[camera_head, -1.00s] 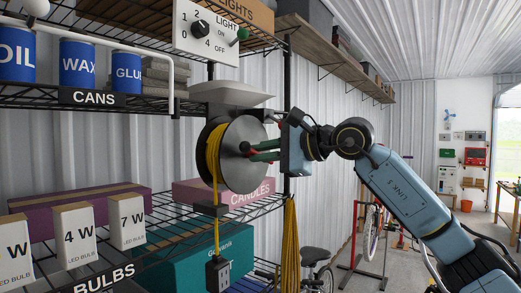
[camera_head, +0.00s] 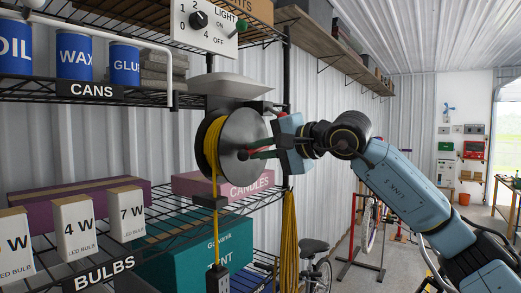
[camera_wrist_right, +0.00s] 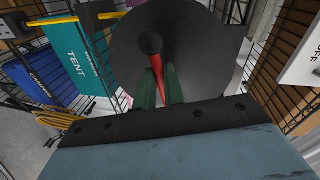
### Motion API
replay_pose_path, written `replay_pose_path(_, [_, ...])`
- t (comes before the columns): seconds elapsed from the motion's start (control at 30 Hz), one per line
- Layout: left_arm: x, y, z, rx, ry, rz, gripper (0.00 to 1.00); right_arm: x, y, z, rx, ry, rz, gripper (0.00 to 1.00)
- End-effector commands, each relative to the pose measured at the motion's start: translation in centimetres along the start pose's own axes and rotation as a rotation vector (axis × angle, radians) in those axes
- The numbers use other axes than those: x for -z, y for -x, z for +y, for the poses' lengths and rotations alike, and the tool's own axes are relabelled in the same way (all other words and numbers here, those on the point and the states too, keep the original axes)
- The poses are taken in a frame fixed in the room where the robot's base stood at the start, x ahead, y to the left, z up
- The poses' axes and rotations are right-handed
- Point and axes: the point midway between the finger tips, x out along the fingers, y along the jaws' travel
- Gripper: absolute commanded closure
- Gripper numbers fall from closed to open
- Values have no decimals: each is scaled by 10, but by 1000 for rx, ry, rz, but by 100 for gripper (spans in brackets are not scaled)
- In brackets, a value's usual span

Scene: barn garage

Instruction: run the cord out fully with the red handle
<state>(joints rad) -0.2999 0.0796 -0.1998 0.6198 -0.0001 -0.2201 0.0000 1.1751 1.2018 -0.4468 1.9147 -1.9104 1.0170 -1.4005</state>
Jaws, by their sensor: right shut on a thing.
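A dark metal cord reel (camera_head: 243,150) is mounted on the shelf rack, its disc facing right. Yellow cord (camera_head: 212,150) is wound on its left side and hangs down past a dark block (camera_head: 209,201) to an outlet box (camera_head: 217,279) at the bottom edge. My right gripper (camera_head: 262,152) reaches in from the right at the disc's face. In the right wrist view, the red handle (camera_wrist_right: 157,64) stands out from the disc between my green fingertips (camera_wrist_right: 159,84), which are shut on it. The fingers partly hide the handle. My left gripper is not in view.
Wire shelves on the left hold blue cans (camera_head: 77,58), bulb boxes (camera_head: 75,228) and a teal tent box (camera_head: 201,250). A light switch panel (camera_head: 207,28) sits above the reel. A loose yellow cord (camera_head: 289,240) hangs on the right beside a bicycle (camera_head: 316,268). Open floor lies to the right.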

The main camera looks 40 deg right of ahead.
Motion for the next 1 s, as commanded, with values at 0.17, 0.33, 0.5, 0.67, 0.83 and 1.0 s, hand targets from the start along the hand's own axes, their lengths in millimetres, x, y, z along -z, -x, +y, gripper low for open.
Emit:
replay_pose_path(0.17, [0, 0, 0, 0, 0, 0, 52, 0, 0, 0, 0, 4, 1, 100])
replay_pose_path(0.33, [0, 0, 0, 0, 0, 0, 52, 0, 0, 0, 0, 3, 1, 100])
replay_pose_path(0.5, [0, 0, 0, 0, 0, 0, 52, 0, 0, 0, 0, 3, 1, 72])
replay_pose_path(0.67, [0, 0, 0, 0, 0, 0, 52, 0, 0, 0, 0, 3, 1, 68])
replay_pose_path(0.83, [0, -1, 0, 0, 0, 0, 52, 0, 1, 0, 0, 3, 1, 68])
replay_pose_path(1.0, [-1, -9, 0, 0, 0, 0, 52, 0, 19, 2, 2, 4, 3, 68])
